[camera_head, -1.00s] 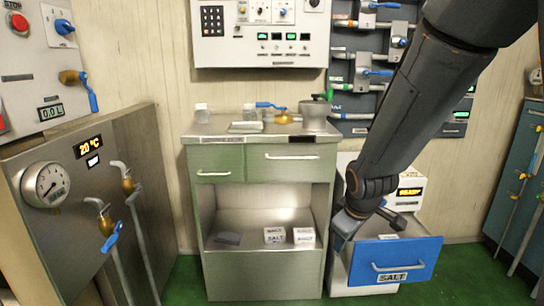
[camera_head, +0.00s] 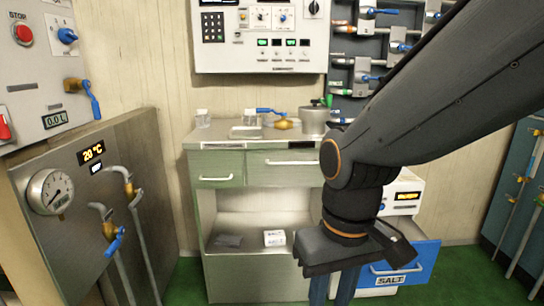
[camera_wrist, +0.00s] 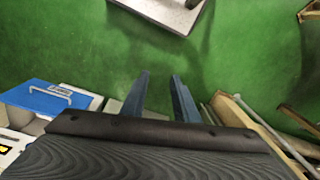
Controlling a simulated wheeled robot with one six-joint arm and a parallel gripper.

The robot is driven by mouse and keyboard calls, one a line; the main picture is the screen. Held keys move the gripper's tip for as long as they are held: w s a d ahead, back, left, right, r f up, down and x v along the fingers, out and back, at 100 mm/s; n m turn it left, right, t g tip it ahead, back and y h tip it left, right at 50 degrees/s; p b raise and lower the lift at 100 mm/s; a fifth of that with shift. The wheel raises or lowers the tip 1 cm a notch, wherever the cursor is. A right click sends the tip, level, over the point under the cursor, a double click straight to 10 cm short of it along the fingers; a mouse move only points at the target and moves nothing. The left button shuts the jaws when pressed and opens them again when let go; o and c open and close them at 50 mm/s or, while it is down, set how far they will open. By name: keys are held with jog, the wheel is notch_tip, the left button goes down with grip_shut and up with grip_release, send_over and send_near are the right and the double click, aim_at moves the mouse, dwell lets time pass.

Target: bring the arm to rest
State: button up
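My arm (camera_head: 440,90) reaches in from the upper right and bends down at the elbow in the head view. My gripper (camera_head: 333,292) hangs below it, in front of the cabinet's right side and the blue SALT drawer. In the wrist view its two blue fingers (camera_wrist: 160,78) stand apart with only green floor between them. The gripper is open and empty. The blue drawer (camera_head: 425,262) stands pulled out to the right of the gripper, its inside mostly hidden by my wrist. It also shows in the wrist view (camera_wrist: 45,98), apart from the fingers.
A steel cabinet (camera_head: 222,170) stands in the middle, with a small kettle (camera_head: 314,121) and bottles on top. A white salt box (camera_head: 274,238) sits on its lower shelf. A panel with taps (camera_head: 70,200) is at left, a blue-grey cabinet (camera_head: 520,200) at right.

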jog(key=d+r+m+p, duration=0.3)
jog(key=d+r+p, duration=0.7)
jog(key=p, duration=0.8)
jog(key=shift+s+r+h+p, duration=0.25)
jog(key=shift+r+h+p, duration=0.1)
jog(key=shift+r, duration=0.6)
